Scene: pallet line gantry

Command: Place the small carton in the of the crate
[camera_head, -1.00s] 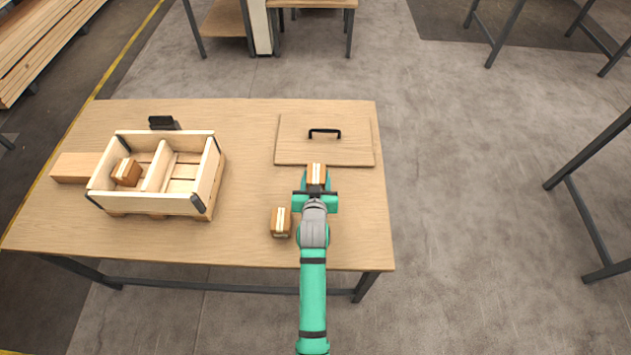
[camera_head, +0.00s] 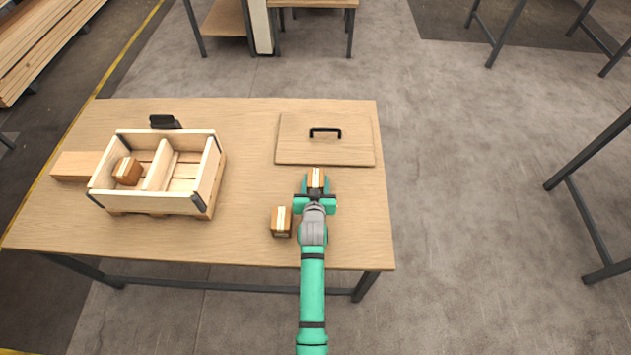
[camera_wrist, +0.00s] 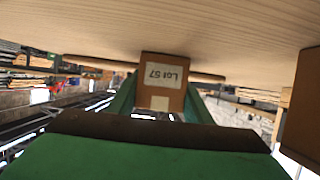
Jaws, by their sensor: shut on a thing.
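My gripper (camera_head: 315,192) is shut on a small brown carton (camera_head: 316,177) with a pale stripe, right of the crate and just in front of the lid. The wrist view shows the held carton (camera_wrist: 163,82) between the fingers with a "Lot 57" label. A second small carton (camera_head: 281,222) stands on the table just left of my gripper; a brown block at the right edge of the wrist view may be it. The open wooden crate (camera_head: 152,203) stands at the left, split by a divider (camera_head: 159,166). A third carton (camera_head: 127,171) lies in its left compartment; the right compartment looks empty.
A flat wooden lid (camera_head: 295,150) with a black handle (camera_head: 325,132) lies at the table's back right. A wooden block (camera_head: 75,166) lies left of the crate and a dark object (camera_head: 164,122) behind it. The table (camera_head: 245,185) is clear between crate and cartons.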

